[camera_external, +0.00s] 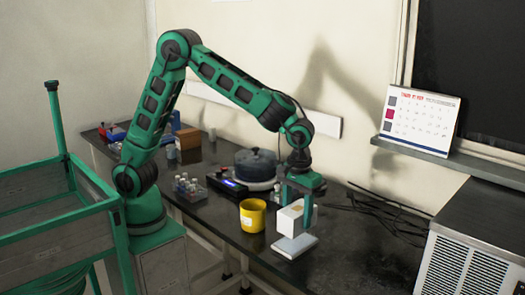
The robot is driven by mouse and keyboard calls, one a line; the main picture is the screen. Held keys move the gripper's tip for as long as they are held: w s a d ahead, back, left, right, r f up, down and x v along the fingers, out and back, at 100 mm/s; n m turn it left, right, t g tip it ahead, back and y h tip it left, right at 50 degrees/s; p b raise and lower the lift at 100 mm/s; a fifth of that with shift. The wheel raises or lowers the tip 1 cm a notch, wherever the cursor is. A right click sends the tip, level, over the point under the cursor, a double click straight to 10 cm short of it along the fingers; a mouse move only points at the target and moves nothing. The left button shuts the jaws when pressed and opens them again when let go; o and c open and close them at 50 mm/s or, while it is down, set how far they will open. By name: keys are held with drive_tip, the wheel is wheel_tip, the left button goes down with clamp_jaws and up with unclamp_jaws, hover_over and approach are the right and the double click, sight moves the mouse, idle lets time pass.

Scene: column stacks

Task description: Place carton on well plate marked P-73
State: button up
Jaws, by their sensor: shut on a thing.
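A white carton (289,219) is held between the fingers of my gripper (297,210), which is shut on it and points down. The carton appears upright. A flat white well plate (297,247) lies on the dark bench directly below the carton. The carton's lower edge overlaps the plate in this view, and I cannot tell whether the two touch. No marking on the plate can be read, so P-73 cannot be confirmed here. The green fingers hide part of the carton's right side.
A yellow cup (252,215) stands just left of the carton. Behind are a dark pot (256,165), a black device (228,184) and a vial rack (190,189). Cables (385,212) lie at right. The dark bench (345,262) is clear right of the plate.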

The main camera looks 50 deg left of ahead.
sight(297, 208)
drive_tip(key=shift+f, duration=1.95)
drive_tip(key=shift+f, duration=0.1)
drive_tip(key=o, duration=1.1)
wheel_tip(297, 208, up, 12)
drive_tip(key=a+r+m, duration=0.2)
drive_tip(key=a+r, duration=0.1)
drive_tip(key=a, duration=0.9)
drive_tip(key=s+a+f+m, duration=0.1)
drive_tip(key=s+a, duration=0.2)
drive_tip(key=a, duration=0.5)
drive_tip(key=s+a+f+m, duration=0.2)
drive_tip(key=s+a, duration=0.2)
drive_tip(key=a, duration=0.4)
drive_tip(key=s+a+f+m, duration=0.1)
drive_tip(key=s+a, duration=0.3)
drive_tip(key=a, duration=0.4)
drive_tip(key=shift+s+f, duration=0.25)
drive_tip(key=shift+f, duration=0.05)
